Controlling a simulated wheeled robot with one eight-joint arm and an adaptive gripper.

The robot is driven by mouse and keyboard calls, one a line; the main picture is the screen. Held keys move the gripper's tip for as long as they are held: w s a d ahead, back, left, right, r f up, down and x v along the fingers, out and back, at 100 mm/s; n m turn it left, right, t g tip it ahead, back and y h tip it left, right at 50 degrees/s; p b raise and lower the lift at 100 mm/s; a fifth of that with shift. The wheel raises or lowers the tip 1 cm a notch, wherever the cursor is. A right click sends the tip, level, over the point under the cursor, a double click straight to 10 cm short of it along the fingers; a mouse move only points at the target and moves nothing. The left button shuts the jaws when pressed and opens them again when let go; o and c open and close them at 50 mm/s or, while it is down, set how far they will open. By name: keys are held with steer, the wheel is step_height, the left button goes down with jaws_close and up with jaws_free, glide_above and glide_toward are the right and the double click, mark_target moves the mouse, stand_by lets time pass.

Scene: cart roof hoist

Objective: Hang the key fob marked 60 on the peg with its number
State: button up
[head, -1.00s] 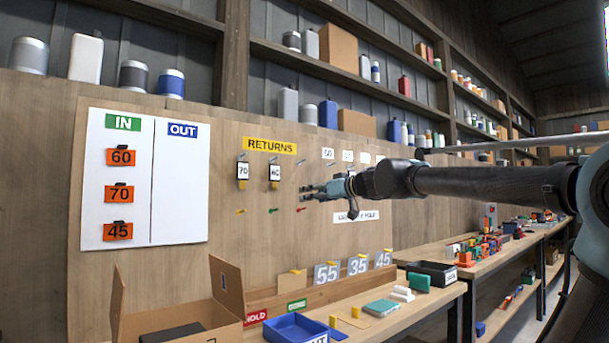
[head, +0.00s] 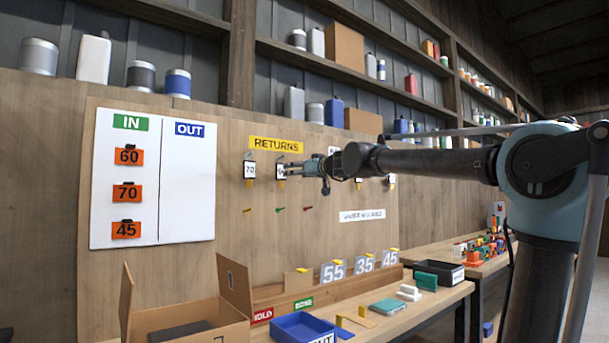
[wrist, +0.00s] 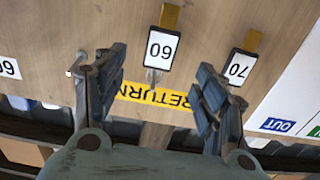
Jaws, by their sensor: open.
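The key fob marked 60 (wrist: 159,50) has a white face and a yellow end. In the head view this fob (head: 280,171) hangs under the yellow RETURNS sign, right of the fob marked 70 (head: 249,169). The fob marked 70 (wrist: 239,67) also shows in the wrist view, which is upside down. My gripper (head: 288,169) is open at the 60 fob. In the wrist view my gripper (wrist: 162,68) has its fingers apart, one on either side of the fob. A white label (wrist: 8,67), seemingly 60, is cut off at the left edge.
The IN/OUT board (head: 185,215) carries orange tags 60, 70 and 45. Coloured pegs (head: 279,209) stick out below the fobs. Below are an open cardboard box (head: 240,285), a blue tray (head: 305,325) and a workbench (head: 425,303).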

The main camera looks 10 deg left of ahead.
mark_target(282, 170)
steer(key=x, duration=0.9)
steer(key=shift+w+a, duration=0.25)
steer(key=c, duration=1.3)
steer(key=shift+r, duration=0.35)
steer(key=shift+s+d, duration=0.15)
steer(key=s+d, duration=0.1)
steer(key=s+d+r, duration=0.1)
steer(key=s+d, duration=0.1)
steer(key=shift+d+r, duration=0.1)
steer(key=shift+d, duration=0.05)
stand_by(0.4)
